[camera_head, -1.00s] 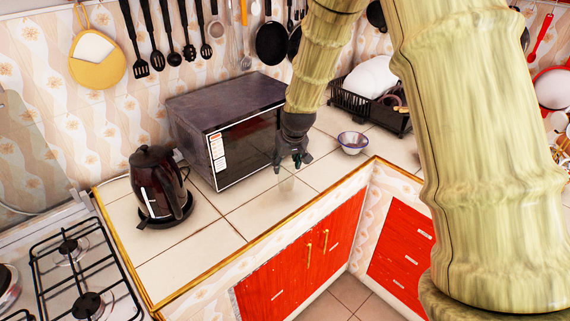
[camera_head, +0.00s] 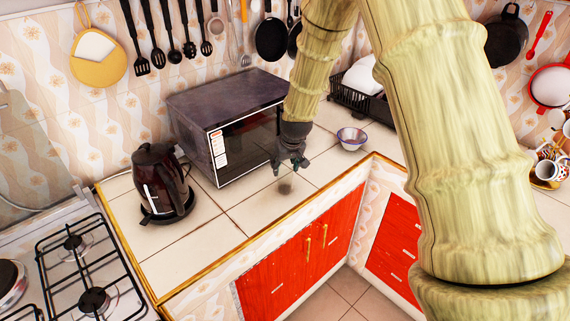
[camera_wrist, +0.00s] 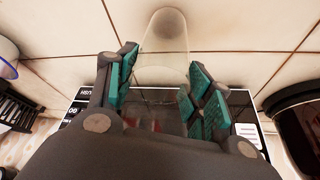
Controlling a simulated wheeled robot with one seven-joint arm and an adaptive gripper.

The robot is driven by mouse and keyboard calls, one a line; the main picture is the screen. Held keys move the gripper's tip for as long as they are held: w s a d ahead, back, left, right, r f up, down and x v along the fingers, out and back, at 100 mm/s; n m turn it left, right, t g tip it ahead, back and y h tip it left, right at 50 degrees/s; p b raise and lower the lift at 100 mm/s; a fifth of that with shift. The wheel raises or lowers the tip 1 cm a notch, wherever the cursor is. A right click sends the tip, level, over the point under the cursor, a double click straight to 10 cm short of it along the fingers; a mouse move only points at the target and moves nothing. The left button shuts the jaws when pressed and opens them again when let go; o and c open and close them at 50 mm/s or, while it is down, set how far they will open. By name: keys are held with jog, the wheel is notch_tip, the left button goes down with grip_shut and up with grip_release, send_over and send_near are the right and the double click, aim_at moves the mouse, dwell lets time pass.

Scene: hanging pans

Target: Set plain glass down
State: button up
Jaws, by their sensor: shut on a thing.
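The plain glass is a clear, nearly see-through tumbler. It shows best in the wrist view (camera_wrist: 163,48), between the teal pads of my gripper (camera_wrist: 160,78). In the head view my gripper (camera_head: 291,164) points down over the tiled counter (camera_head: 225,215), in front of the microwave. It is shut on the glass. A small dark shadow lies on the tile just below the gripper. The glass is hard to make out there, and I cannot tell whether its base touches the counter.
The microwave (camera_head: 225,122) stands behind and left of my gripper. A dark kettle (camera_head: 160,180) is further left, beside the gas hob (camera_head: 80,270). A small bowl (camera_head: 352,138) sits to the right, before a dish rack (camera_head: 360,105). The tiles at the counter's front are clear.

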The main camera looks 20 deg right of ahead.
jog(key=shift+f, duration=0.15)
jog(key=o, duration=1.5)
jog(key=shift+r, duration=0.25)
